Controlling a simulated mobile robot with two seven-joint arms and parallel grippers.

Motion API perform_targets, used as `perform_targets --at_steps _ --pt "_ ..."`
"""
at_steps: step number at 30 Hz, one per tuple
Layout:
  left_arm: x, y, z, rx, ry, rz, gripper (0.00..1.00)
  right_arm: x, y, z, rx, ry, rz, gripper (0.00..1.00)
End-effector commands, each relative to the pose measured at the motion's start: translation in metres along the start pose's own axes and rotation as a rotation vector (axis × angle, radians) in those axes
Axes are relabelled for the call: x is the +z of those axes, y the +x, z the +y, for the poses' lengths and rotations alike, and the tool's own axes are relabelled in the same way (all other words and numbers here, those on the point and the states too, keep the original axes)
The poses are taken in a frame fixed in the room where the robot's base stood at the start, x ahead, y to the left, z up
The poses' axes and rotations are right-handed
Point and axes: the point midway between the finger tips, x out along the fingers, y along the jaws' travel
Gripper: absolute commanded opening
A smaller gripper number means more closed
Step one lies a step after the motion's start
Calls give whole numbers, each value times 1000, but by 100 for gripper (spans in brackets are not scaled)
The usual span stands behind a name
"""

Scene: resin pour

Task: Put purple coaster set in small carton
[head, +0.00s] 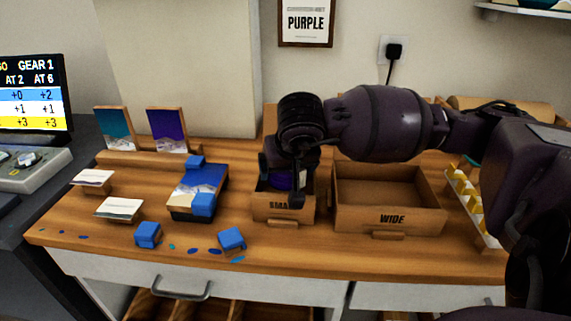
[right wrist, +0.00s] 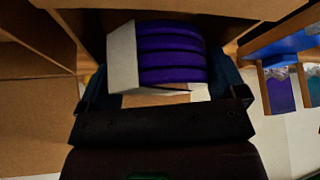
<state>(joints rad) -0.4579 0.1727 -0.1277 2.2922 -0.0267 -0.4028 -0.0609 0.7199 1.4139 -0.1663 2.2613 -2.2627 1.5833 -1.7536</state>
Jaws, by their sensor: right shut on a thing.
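The small carton (head: 284,209) stands on the wooden counter, left of the wide carton. My right gripper (head: 292,190) reaches down at its opening, shut on the purple coaster set (head: 279,182). In the right wrist view the set (right wrist: 172,55) is a stack of several purple discs with a pale wrap, between the two dark fingers (right wrist: 165,88). The carton's brown wall (right wrist: 200,8) shows close by the stack. Whether the set touches the carton's floor is hidden. My left gripper is not in view.
The wide carton (head: 386,221) stands empty just to the right. Two small panels (head: 167,130) stand behind. A tray of yellow pieces (head: 469,207) is at the right.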

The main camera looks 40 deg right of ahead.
Motion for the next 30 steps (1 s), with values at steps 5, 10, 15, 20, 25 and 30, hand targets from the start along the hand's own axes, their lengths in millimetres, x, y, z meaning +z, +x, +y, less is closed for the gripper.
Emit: perform_targets --at_steps 5,10,15,20,25,30 --pt "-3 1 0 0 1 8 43 0 0 0 -1 0 0 100" --pt "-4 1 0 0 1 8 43 0 0 0 -1 0 0 100" --pt "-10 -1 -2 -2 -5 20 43 -5 -9 -1 -6 2 4 100" --pt "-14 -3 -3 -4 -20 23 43 -9 -32 0 -6 -1 9 100" --pt "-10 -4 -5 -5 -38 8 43 -9 -67 0 -5 0 10 100" --pt "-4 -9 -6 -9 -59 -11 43 -9 -98 0 -4 0 9 100"
